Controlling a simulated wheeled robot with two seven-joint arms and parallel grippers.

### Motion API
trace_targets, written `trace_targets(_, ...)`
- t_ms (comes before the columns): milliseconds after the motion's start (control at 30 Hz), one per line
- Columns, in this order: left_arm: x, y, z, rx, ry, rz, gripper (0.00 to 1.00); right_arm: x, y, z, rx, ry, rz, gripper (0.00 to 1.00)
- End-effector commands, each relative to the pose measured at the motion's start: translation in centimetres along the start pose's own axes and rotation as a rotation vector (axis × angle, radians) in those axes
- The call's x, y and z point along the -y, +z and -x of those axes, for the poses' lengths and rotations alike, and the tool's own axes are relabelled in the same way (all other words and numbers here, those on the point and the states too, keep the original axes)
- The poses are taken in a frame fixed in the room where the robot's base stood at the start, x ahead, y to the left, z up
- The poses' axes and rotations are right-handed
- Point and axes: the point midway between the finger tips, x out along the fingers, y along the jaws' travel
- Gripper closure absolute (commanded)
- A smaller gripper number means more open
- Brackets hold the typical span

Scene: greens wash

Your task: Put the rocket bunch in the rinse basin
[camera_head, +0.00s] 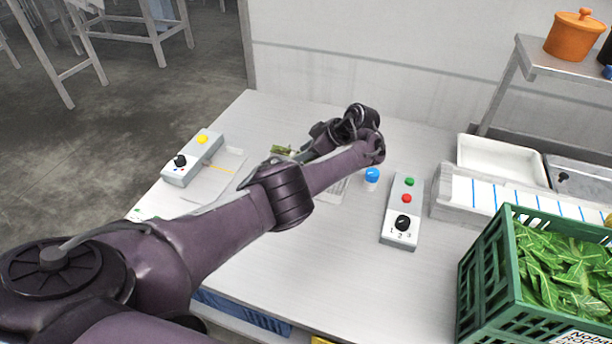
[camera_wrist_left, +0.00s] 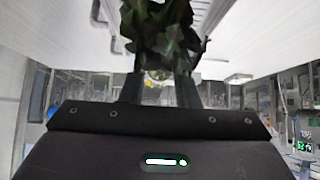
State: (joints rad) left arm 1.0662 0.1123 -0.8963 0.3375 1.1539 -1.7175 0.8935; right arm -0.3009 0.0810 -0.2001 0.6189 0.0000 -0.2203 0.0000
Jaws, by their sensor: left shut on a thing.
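My left gripper (camera_head: 298,154) is over the middle of the steel worktop in the head view, partly hidden by its own arm. In the left wrist view, its two fingers (camera_wrist_left: 160,88) are shut on a dark green leafy bunch (camera_wrist_left: 160,32), which looks like the rocket. A small bit of the bunch (camera_head: 282,149) shows beside the gripper in the head view. I cannot make out the rinse basin for sure; my left arm covers part of the worktop. My right gripper is in neither view.
A grey box with a yellow button (camera_head: 202,139) stands at the left of the worktop (camera_head: 330,280). A control box with green and red buttons (camera_head: 404,213) and a blue-capped item (camera_head: 371,176) are right of the arm. A green crate of leaves (camera_head: 485,285) and white tray (camera_head: 500,160) stand right.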

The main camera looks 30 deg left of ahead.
Motion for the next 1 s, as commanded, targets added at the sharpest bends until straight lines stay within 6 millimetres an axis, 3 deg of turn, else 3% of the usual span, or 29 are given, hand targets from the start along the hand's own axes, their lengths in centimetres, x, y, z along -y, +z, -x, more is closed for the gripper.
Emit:
trace_targets(433, 0.0, 4.1, -4.1, 0.0, -0.001, -0.001, 0.95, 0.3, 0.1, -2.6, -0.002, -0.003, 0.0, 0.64)
trace_targets(733, 0.0, 4.6, -4.5, 0.0, 0.001, 0.0, 0.95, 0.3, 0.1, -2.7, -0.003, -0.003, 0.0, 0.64)
trace_targets(767, 0.0, 4.6, -4.5, 0.0, 0.0, 0.0, 0.7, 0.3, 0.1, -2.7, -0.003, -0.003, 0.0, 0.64)
trace_targets(900, 0.0, 4.6, -4.5, 0.0, 0.001, 0.0, 0.52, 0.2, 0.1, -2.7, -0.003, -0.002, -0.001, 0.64)
trace_targets(1000, 0.0, 4.6, -4.5, 0.0, 0.001, 0.0, 0.5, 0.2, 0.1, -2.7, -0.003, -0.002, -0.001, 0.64)
